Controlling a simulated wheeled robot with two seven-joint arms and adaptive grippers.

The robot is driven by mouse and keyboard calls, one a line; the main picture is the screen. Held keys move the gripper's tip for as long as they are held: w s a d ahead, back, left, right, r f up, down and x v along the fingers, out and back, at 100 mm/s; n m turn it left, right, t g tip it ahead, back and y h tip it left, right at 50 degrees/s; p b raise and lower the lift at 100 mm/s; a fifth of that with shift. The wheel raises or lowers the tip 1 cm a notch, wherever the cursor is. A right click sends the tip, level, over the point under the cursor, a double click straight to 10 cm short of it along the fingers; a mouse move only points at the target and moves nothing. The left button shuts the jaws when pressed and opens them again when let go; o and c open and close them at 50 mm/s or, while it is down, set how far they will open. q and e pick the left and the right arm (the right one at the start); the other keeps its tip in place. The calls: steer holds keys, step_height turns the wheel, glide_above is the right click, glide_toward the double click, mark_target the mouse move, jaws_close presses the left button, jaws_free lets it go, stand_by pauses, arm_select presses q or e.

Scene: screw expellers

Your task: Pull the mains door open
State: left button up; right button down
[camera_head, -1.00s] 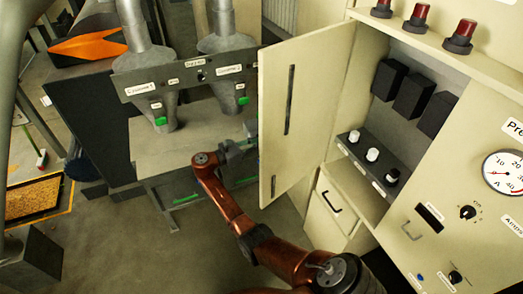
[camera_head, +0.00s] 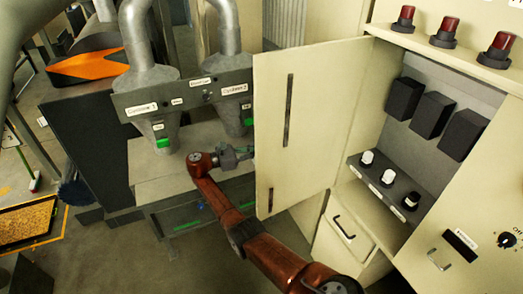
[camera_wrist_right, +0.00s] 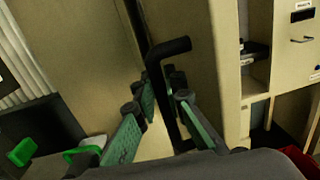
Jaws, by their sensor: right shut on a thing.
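The mains door (camera_head: 315,125) is a cream panel on the cabinet's left side in the head view. It stands wide open, with dark slots on its inner face. My right gripper (camera_head: 238,156) is beside the door's free edge, partly hidden by the door. In the right wrist view, the black bar handle (camera_wrist_right: 168,48) stands out from the door's outer face. My right gripper (camera_wrist_right: 166,98) has its green-padded fingers on either side of this handle and is shut on it. My left gripper is not in view.
Inside the open cabinet are black blocks (camera_head: 433,115) and a row of knobs (camera_head: 388,180). Red lamps (camera_head: 447,33) line the top. A grey machine with two funnels (camera_head: 185,95) stands close to the left.

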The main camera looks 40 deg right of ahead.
steer(key=c, duration=2.3)
jaws_free()
steer(key=shift+d+f, duration=0.1)
steer(key=shift+o, duration=0.2)
steer(key=v, duration=0.7)
steer(key=shift+a, duration=0.25)
